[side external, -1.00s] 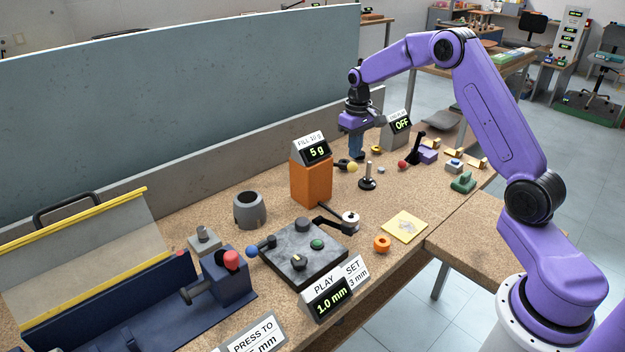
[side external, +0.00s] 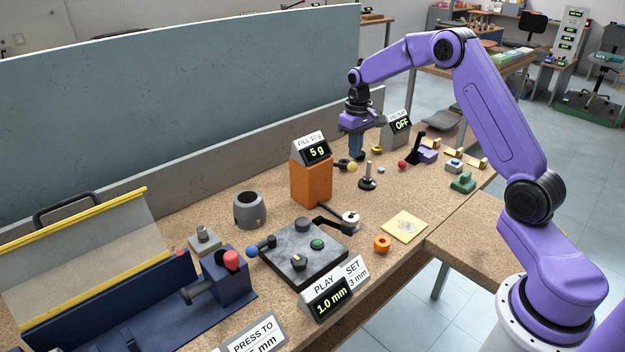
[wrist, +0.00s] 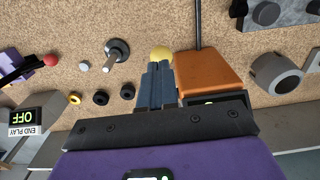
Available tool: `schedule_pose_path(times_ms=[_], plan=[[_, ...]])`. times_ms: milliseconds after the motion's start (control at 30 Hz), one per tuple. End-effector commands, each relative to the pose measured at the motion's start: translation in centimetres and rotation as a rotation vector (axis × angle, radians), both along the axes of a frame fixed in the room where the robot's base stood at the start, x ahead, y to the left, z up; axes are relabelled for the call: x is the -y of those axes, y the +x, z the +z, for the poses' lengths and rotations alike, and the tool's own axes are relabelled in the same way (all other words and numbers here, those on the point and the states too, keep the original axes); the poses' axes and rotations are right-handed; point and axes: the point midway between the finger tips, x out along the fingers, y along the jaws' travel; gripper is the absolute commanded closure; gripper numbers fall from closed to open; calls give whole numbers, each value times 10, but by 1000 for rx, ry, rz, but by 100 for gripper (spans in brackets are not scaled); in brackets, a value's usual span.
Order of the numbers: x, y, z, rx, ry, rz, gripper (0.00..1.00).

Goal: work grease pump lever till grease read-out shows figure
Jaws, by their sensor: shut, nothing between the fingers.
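The grease pump is an orange box (side external: 311,184) on the bench, with a tilted head on top. Its green read-out (side external: 318,152) shows 5 g, under a label that seems to say FILL 10 g. A dark lever with a yellow ball knob (side external: 352,167) sticks out from its right side. In the wrist view the yellow knob (wrist: 161,53) shows just beyond my fingertips, beside the orange box (wrist: 205,72). My gripper (side external: 356,157) points down at the knob, its blue fingers shut and empty. Whether the fingertips touch the knob I cannot tell; they hide the lever's shaft.
A black stand with a post (side external: 368,178) is close to the right of the knob. A lever with a red ball (side external: 402,163) and an OFF read-out (side external: 401,124) lie further right. A grey slab with knobs (side external: 303,252) is in front. A grey panel (side external: 200,165) runs behind.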

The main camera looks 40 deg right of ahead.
Motion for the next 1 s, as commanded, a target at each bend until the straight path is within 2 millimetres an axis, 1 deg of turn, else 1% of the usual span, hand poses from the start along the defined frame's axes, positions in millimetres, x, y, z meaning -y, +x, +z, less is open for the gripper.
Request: schedule_pose_path(times_ms=[167, 1000], plan=[[0, 0, -2, 0, 0, 0, 100], [0, 0, -30, 0, 0, 0, 100]])
